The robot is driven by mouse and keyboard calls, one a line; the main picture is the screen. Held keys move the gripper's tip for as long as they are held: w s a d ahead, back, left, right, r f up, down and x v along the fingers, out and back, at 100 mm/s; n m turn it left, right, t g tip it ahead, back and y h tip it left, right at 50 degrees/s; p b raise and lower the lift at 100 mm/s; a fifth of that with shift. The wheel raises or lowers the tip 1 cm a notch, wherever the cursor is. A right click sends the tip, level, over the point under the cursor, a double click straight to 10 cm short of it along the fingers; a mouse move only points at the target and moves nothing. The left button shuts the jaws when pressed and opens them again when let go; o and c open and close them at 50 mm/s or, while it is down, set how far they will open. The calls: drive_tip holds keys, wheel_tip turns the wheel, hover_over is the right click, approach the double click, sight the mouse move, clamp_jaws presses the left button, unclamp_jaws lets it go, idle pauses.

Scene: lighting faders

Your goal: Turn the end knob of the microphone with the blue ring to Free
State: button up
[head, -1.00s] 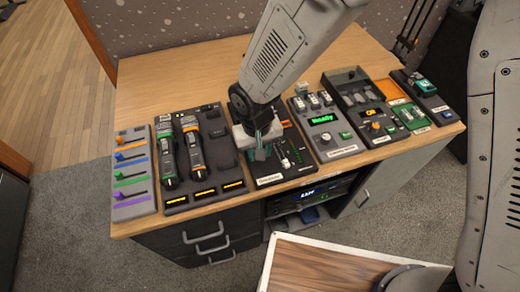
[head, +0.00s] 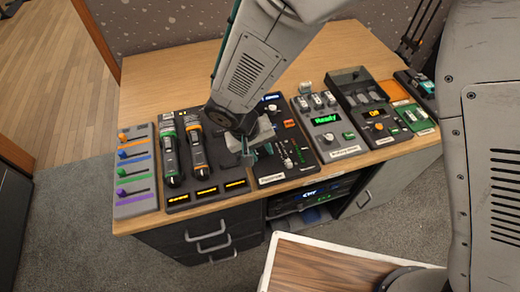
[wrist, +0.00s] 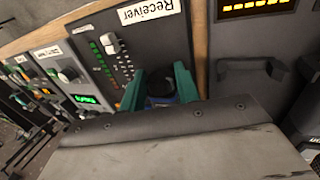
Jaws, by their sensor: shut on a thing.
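My gripper (head: 246,156) is over the strip between the dark microphone dock (head: 205,203) and the receiver (head: 272,179). In the wrist view its teal fingers (wrist: 160,88) are shut on a dark round piece with blue below it. I take this to be the microphone with the blue ring (wrist: 163,99). Only its end shows; its body, and any knob mark or Free label, are hidden or too small to read. Two other microphones lie in the dock, one with a green ring (head: 170,158) and one with an orange ring (head: 196,152).
A grey panel of coloured faders (head: 134,180) lies at the left. Right of the receiver stand a unit with a green "Ready" display (head: 326,130) and a dark box with an orange display (head: 375,115). The wooden desktop (head: 165,75) behind is clear. Drawers (head: 205,238) are below.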

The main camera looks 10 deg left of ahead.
drive_tip(key=o, duration=1)
drive_tip(key=v, duration=0.7)
drive_tip(key=shift+s+a+r, duration=0.1)
drive_tip(key=shift+a+r, duration=0.05)
drive_tip(key=shift+r, duration=0.2)
